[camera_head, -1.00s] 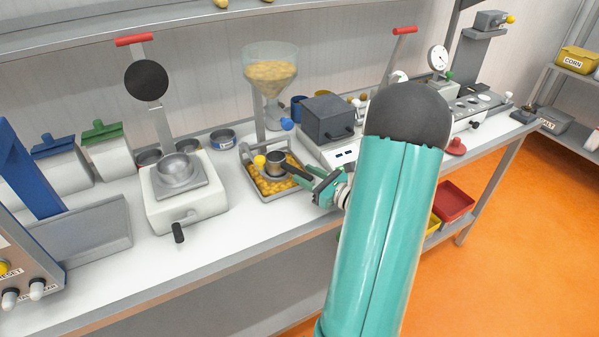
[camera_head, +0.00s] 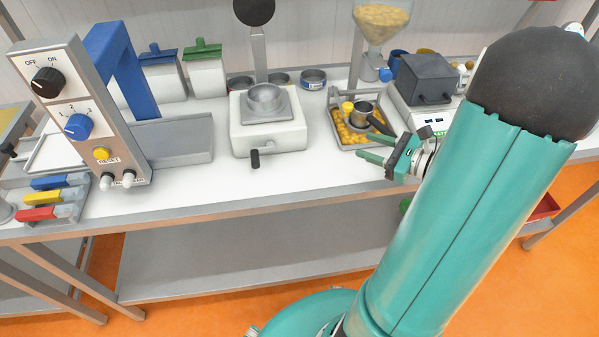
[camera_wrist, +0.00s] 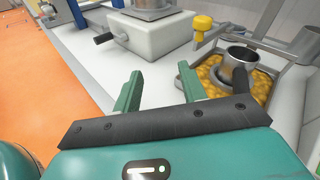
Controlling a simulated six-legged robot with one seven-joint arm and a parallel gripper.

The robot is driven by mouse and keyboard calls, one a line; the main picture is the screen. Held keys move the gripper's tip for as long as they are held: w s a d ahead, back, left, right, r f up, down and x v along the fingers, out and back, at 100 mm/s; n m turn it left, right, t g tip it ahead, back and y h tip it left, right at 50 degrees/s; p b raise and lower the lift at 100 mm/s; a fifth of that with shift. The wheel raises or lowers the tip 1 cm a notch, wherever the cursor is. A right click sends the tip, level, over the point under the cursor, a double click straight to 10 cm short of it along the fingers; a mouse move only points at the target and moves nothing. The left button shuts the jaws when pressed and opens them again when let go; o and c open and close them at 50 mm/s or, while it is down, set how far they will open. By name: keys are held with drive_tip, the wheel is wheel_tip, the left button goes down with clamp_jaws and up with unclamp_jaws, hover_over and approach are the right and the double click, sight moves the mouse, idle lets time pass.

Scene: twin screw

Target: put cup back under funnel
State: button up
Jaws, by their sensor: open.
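The funnel (camera_head: 383,24) is a clear hopper of yellow grain on a grey post, above and behind a shallow tray (camera_head: 335,127) of yellow grain. The small metal cup (camera_head: 361,113) with a dark handle stands in the tray. In the wrist view the cup (camera_wrist: 237,68) is at the right, its handle pointing towards my gripper. My gripper (camera_head: 372,147) is at the front edge of the tray, its green fingers apart and empty. In the wrist view the open fingers (camera_wrist: 168,88) are left of the cup, over the white worktop, and apart from it.
A white device with a metal bowl (camera_head: 264,98) and a front handle (camera_head: 255,159) stands left of the tray. A dark grey box device (camera_head: 425,78) is to its right. A control panel (camera_head: 84,113) stands far left. The white worktop (camera_head: 200,185) is clear in front.

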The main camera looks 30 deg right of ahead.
drive_tip(key=s+a+r+n+g, duration=0.2)
drive_tip(key=a+n+g, duration=0.4)
drive_tip(key=a, duration=0.4)
drive_tip(key=s+a+r+n+g, duration=0.15)
drive_tip(key=a+n+g, duration=0.25)
drive_tip(key=a+n, duration=0.5)
drive_tip(key=s+a+r+n+t+h, duration=0.1)
drive_tip(key=s+a+r+n+h, duration=0.4)
drive_tip(key=n, duration=0.8)
wheel_tip(320, 180, up, 3)
drive_tip(key=h, duration=0.2)
drive_tip(key=shift+a+f+h, duration=0.15)
drive_tip(key=shift+a+h, duration=0.15)
drive_tip(key=shift+a, duration=0.05)
drive_tip(key=shift+c, duration=0.6)
